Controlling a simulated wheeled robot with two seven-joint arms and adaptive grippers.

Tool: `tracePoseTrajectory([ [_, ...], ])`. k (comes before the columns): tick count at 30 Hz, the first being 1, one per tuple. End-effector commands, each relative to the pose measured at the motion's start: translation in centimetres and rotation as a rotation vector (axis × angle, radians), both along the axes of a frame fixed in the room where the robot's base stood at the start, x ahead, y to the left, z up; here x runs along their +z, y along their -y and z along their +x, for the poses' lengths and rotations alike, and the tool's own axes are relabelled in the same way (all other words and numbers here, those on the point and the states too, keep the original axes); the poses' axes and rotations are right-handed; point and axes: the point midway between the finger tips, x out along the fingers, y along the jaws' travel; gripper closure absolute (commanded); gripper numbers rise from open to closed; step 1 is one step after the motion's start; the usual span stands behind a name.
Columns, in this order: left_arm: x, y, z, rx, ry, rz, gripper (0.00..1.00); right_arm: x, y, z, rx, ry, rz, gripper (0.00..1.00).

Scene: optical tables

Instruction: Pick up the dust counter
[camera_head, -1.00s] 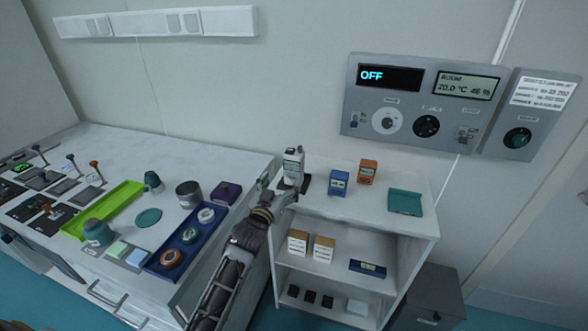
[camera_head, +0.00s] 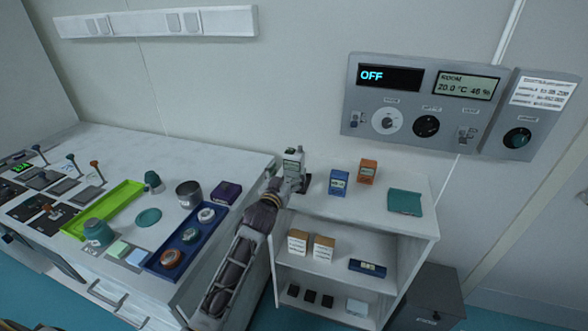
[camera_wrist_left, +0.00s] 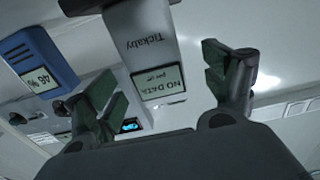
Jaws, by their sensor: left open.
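The dust counter, as I take it, is the pale upright device (camera_head: 293,160) with a small screen at the left end of the shelf top. In the left wrist view the device (camera_wrist_left: 146,45) shows a "NO DATA" screen and a printed name, upside down. My left gripper (camera_head: 295,183) is at its lower part, which is partly hidden. In the left wrist view the open fingers (camera_wrist_left: 165,88) stand on either side of the device, with visible gaps. I see no firm contact. My right gripper is not in view.
A blue meter (camera_head: 338,182) stands close to the right of the device, with an orange one (camera_head: 367,171) beyond. A teal item (camera_head: 404,202) lies farther right. The white bench (camera_head: 120,150) at left holds a purple box (camera_head: 225,193) and trays. The wall is behind.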

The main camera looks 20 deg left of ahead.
Motion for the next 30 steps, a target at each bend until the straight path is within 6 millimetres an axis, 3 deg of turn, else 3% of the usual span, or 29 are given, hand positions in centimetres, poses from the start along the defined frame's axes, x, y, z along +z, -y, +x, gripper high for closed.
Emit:
tracePoseTrajectory([
  [11, 0.2, 0.1, 0.6, 0.000, 0.000, 0.000, 0.16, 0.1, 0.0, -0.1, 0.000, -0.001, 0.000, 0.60],
  [30, 0.6, 0.7, 5.0, 0.000, 0.000, -0.001, 0.16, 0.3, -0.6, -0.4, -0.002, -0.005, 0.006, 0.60],
])
